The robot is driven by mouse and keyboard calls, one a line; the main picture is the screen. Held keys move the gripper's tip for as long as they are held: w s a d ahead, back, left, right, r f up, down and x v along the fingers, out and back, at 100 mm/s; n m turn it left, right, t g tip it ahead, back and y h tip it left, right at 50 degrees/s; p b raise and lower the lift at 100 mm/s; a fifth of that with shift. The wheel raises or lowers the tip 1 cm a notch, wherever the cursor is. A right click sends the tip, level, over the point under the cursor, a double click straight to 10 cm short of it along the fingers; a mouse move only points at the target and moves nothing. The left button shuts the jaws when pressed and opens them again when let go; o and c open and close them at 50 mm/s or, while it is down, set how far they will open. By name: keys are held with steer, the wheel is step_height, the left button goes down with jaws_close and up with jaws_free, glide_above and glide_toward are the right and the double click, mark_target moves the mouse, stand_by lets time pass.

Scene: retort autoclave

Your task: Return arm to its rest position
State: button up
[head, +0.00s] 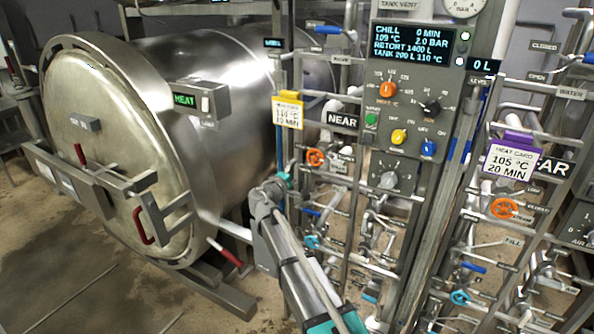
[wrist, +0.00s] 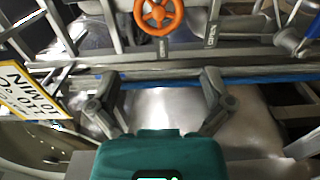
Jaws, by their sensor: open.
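My arm rises from the bottom middle of the head view, with a grey link (head: 305,275) and a bent wrist near the front of the pipe frame. The fingers are hard to make out there against the pipes. In the wrist view my gripper (wrist: 157,88) has a teal body and two dark fingers spread wide apart. Nothing is between the fingers. A grey rail with a blue strip (wrist: 180,80) crosses behind the fingertips; I cannot tell how far away it is.
The steel retort (head: 215,110) fills the left, its round door (head: 105,150) closed. An orange handwheel (wrist: 158,14) and a yellow-edged card (wrist: 28,90) are near my gripper in the wrist view. The control panel (head: 410,120) and crowded pipes fill the right. Floor (head: 60,270) is clear at lower left.

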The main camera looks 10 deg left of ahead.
stand_by(0.3)
steer(key=s+d+f+m+g, duration=0.3)
steer(key=s+d+f, duration=0.1)
steer(key=d, duration=0.5)
steer(key=s+d+f+m+g+h, duration=0.1)
steer(key=s+d+f+m+g, duration=0.25)
steer(key=d, duration=0.45)
steer(key=s+d+f+m+g, duration=0.2)
steer(key=s+d+f+g, duration=0.2)
steer(key=d, duration=0.5)
steer(key=s+d+f+m+g+y, duration=0.2)
steer(key=s+d+f+g+y, duration=0.1)
steer(key=s, duration=0.6)
steer(key=s+d+f+m+g+y, duration=0.3)
steer(key=s+d+f+y, duration=0.1)
steer(key=s, duration=0.6)
steer(key=shift+s, duration=0.25)
steer(key=shift+g, duration=0.25)
